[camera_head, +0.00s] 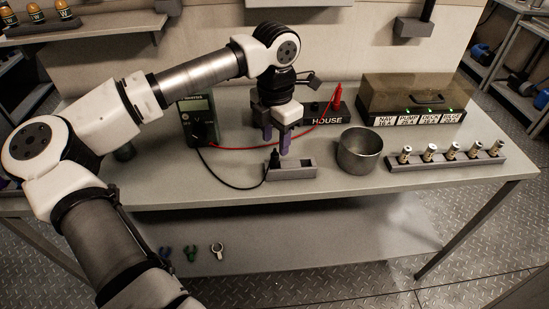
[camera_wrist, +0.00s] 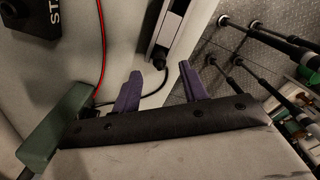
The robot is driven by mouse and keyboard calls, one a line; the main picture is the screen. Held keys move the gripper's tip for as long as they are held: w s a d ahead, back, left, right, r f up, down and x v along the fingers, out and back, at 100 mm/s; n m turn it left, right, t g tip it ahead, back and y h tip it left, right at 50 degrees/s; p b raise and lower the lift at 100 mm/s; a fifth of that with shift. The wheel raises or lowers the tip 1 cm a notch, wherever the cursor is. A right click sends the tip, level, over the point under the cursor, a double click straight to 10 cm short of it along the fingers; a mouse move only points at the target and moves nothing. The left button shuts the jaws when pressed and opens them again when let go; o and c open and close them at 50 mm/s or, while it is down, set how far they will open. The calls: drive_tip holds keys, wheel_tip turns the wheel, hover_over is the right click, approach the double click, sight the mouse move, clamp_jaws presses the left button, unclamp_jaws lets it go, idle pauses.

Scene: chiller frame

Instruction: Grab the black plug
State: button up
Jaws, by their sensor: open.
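The black plug (camera_head: 274,158) stands at the left end of a small grey holder (camera_head: 300,173) near the table's front edge, with a black cable running from it to the left. In the wrist view the plug (camera_wrist: 160,57) lies ahead of the gap between my fingers, beside the holder (camera_wrist: 165,32). My gripper (camera_head: 276,145), with purple fingers, is open and empty above and just behind the plug. The fingers (camera_wrist: 160,80) also show apart in the wrist view. I cannot tell whether a finger touches the plug.
A green multimeter (camera_head: 198,119) stands left of my gripper, with a red lead (camera_head: 240,147) running to a red plug (camera_head: 338,95) at the HOUSE block (camera_head: 325,115). A metal cup (camera_head: 360,151) stands to the right, then a rack of fuses (camera_head: 450,156). A lidded box (camera_head: 413,95) is behind.

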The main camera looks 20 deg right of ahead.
sight(275, 153)
drive_tip(key=shift+f+p, duration=1.05)
drive_tip(key=shift+f, duration=1.6)
clamp_jaws()
